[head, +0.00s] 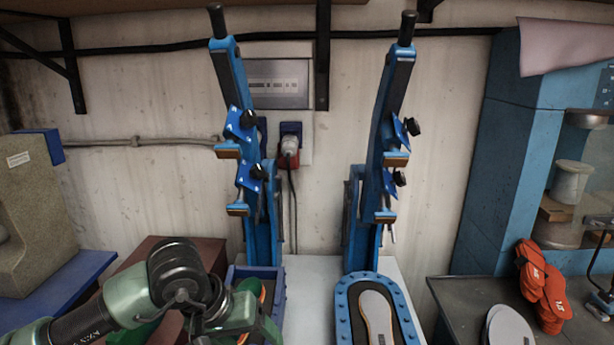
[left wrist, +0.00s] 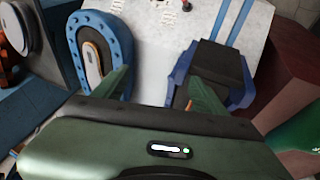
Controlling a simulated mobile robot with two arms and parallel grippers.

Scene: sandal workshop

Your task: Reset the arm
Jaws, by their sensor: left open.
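My left gripper (head: 252,318) is low in the head view, in front of the left bed of a blue two-station press. In the left wrist view its two green fingers (left wrist: 160,88) are spread with nothing between them. The press's left lever arm (head: 232,85) and right lever arm (head: 392,95) both stand raised, with black handles at the top. The right bed (head: 345,300) is a blue studded oval with a sole (head: 377,318) lying on it. My right gripper is not in view.
A white tabletop (left wrist: 150,40) lies between the beds. A beige machine (head: 35,220) stands at left. A plug (head: 290,145) is on the wall.

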